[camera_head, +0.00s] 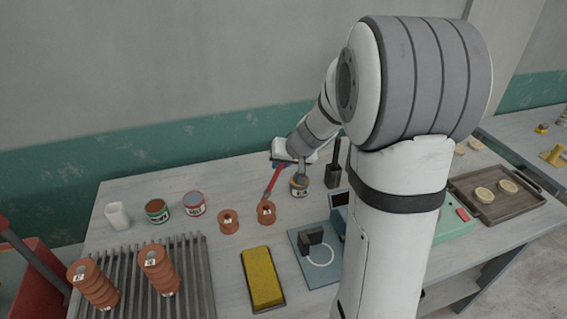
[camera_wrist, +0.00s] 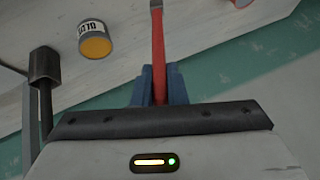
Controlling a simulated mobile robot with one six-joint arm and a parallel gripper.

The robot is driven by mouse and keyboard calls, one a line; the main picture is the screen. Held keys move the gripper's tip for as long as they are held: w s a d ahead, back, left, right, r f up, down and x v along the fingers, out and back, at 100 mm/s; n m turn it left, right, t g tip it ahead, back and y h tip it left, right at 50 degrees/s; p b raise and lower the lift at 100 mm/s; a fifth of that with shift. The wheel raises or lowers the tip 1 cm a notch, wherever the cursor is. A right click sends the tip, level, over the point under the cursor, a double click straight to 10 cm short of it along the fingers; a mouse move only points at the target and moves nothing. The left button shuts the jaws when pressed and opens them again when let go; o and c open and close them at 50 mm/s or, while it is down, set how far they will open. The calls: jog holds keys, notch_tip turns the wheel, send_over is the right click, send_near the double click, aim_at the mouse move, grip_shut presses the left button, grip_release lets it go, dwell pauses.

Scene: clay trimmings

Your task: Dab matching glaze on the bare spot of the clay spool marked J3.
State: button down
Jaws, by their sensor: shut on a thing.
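My gripper (camera_head: 281,164) is shut on a red-handled brush (camera_head: 272,181). Two taller ribbed spools (camera_head: 95,289) (camera_head: 158,274) stand on the slatted rack. White labels show, but I cannot read a J3 or make out a bare spot.
An amber glaze pot (camera_head: 299,190), also in the wrist view (camera_wrist: 96,43), stands beside my gripper. Two more pots (camera_head: 157,215) (camera_head: 194,208) and a white cup (camera_head: 117,216) are at the left. A yellow sponge (camera_head: 262,277) lies in front. A dark holder (camera_head: 333,177) stands behind.

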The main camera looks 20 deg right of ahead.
dwell(0.4)
jog(key=shift+r+p, duration=1.75)
jog(key=shift+r, duration=1.25)
